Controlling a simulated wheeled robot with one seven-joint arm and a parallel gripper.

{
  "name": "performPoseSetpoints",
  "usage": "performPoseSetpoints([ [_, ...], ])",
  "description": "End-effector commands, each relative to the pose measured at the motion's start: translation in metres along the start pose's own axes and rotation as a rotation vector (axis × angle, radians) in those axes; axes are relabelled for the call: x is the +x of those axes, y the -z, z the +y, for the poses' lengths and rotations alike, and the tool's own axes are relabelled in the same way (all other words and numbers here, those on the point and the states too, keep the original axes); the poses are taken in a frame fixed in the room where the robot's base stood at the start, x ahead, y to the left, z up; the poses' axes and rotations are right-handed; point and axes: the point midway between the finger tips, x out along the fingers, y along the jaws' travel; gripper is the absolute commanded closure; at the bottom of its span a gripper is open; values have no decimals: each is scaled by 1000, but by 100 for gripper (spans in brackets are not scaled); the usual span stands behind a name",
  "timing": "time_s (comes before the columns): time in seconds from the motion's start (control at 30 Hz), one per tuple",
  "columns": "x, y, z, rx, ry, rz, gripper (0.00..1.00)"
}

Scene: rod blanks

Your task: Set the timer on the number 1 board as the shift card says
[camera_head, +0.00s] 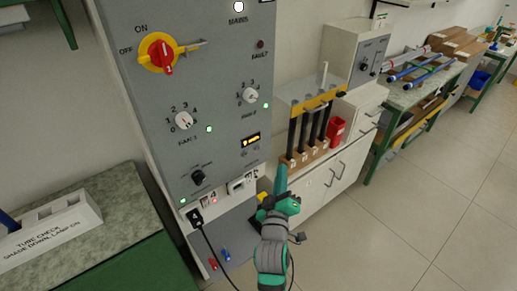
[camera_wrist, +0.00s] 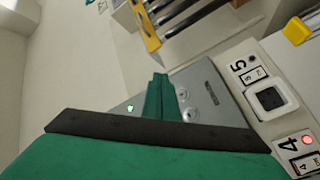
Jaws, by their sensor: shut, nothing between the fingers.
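A tall grey control board (camera_head: 225,125) stands at the centre left of the head view. I cannot tell which part is the timer, nor read a board number. No shift card is recognisable. My gripper (camera_head: 281,178) is shut and empty, in front of the board's lower right edge. In the wrist view its green fingers (camera_wrist: 160,98) overlap a grey panel (camera_wrist: 208,90) with round fittings and a green light; contact cannot be told.
A red-and-yellow mains switch (camera_head: 160,53) juts from the board. A black plug and cable (camera_head: 196,217) hang below. A rack of dark rods (camera_head: 305,125) stands to the right on a white cabinet. The right floor is clear.

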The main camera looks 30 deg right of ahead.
Motion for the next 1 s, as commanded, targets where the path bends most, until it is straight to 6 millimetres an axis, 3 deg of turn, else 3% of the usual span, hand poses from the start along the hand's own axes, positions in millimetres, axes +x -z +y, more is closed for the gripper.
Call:
performPoseSetpoints([
  [0.37, 9, 7, -6, 0, -1, 1, 100],
  [1.0, 58, 42, -42, 0, 1, 0, 100],
])
